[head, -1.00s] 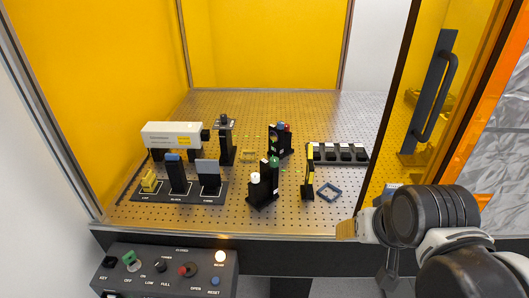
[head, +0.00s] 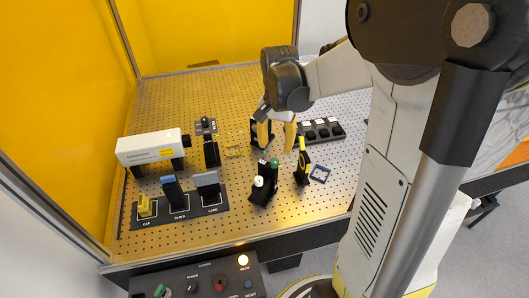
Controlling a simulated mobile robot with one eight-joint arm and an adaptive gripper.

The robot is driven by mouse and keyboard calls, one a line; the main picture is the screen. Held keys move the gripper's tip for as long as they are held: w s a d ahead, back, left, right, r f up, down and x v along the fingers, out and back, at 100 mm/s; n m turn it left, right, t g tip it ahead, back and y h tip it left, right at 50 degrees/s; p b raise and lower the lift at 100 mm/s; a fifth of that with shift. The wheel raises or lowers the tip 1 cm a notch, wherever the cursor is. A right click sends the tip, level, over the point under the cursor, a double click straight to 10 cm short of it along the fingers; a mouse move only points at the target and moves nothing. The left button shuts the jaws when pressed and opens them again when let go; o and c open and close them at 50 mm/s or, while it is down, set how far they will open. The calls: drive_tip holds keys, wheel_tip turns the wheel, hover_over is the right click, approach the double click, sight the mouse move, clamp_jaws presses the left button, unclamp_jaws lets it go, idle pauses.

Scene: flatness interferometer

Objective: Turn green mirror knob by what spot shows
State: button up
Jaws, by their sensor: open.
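The green knob (head: 274,163) sits on top of a black mirror mount (head: 266,193) near the front of the perforated table. A white knob (head: 258,181) is on the same mount, lower and to the left. My gripper (head: 276,145) is open, with two yellow fingers spread apart above and behind the green knob, not visibly holding anything. A second black mount (head: 254,135) stands behind, partly hidden by the fingers; its blue and red knobs are covered. I cannot clearly make out a laser spot on any target.
A white laser (head: 150,148) is at the left, with a rack (head: 222,209) of cap, block and card before it. A yellow-black upright piece (head: 302,165), a blue-grey frame (head: 320,174) and a black box row (head: 322,132) are at right. A control panel (head: 205,270) is in front.

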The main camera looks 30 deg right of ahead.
sight(274, 160)
wheel_tip(274, 160, down, 7)
drive_tip(key=shift+w+f+b, duration=0.1)
drive_tip(key=shift+f+b, duration=0.05)
drive_tip(key=shift+b, duration=0.45)
drive_tip(key=shift+a, duration=0.1)
clamp_jaws()
